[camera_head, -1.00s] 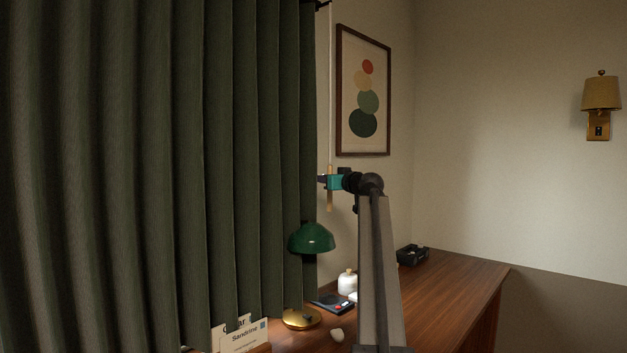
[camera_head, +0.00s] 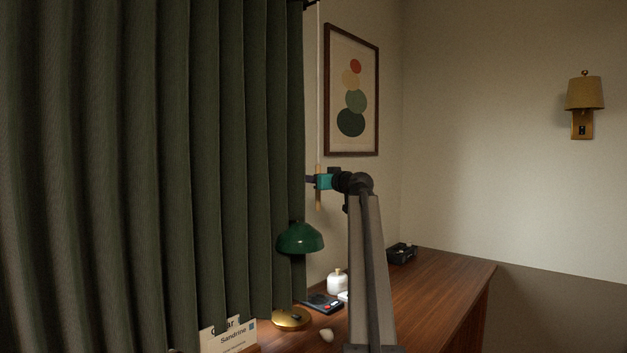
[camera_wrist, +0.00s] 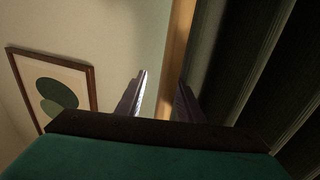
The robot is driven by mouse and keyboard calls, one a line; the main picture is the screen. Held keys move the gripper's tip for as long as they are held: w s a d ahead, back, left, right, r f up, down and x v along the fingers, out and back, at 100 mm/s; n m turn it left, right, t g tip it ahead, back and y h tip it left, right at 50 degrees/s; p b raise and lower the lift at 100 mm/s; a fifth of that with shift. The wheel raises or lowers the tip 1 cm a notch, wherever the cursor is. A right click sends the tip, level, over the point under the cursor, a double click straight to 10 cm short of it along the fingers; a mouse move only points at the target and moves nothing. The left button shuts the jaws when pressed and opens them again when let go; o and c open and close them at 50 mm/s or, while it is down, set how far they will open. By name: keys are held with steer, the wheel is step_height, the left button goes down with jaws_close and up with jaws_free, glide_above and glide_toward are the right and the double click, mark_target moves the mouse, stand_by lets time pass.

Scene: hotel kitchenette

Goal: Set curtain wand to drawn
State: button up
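The dark green curtain (camera_head: 150,170) hangs in folds across the left of the head view. The curtain wand (camera_head: 318,197) hangs upright by its right edge, with a wooden handle below a thin pale rod. My gripper (camera_head: 309,181) is at the handle, level with its upper part. In the wrist view the wand (camera_wrist: 178,50) runs between the two fingertips of my gripper (camera_wrist: 162,98). The fingers stand apart, with a visible gap between the left finger and the wand. The right finger is close to the wand; whether it touches is unclear.
A green desk lamp (camera_head: 300,238) stands below my gripper, near the curtain. The wooden desk (camera_head: 430,290) holds a white jar (camera_head: 337,282), a dark box (camera_head: 402,253) and a name card (camera_head: 228,335). A framed picture (camera_head: 351,90) and a wall lamp (camera_head: 584,95) hang on the walls.

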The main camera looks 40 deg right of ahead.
steer(key=s+a, duration=0.2)
steer(key=s, duration=1.1)
steer(key=shift+s, duration=0.2)
steer(key=shift+a, duration=0.1)
stand_by(0.3)
